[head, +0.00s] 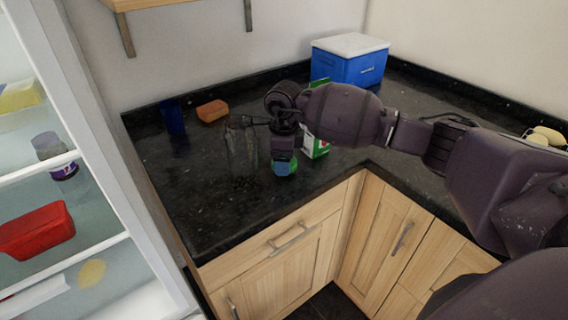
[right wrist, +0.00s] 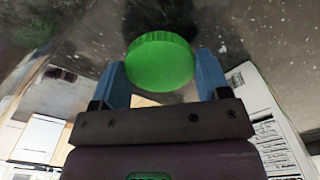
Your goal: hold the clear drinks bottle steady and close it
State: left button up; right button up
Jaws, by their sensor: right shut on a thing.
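The clear drinks bottle (head: 241,150) stands on the dark counter. It is see-through and its outline is faint; its top is hard to make out. My right gripper (head: 284,167) is just right of the bottle, pointing down, apart from it in the picture. In the right wrist view, its blue fingers (right wrist: 162,80) are shut on a round green cap (right wrist: 160,62) with a ridged edge. The bottle cannot be made out there. My left gripper is not in view.
A dark blue cup (head: 172,117) and an orange sponge-like block (head: 212,111) are behind the bottle. A green-and-white box (head: 317,147) stands close behind my right gripper. A blue cooler (head: 349,66) is at the back. An open fridge (head: 95,160) borders the left. Counter in front is clear.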

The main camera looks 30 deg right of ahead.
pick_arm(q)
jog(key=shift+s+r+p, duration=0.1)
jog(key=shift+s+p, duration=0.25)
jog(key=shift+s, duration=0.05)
pick_arm(e)
notch_tip(320, 180, up, 18)
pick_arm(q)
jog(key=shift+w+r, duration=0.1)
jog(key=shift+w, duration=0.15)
pick_arm(e)
jog(key=shift+r, duration=0.1)
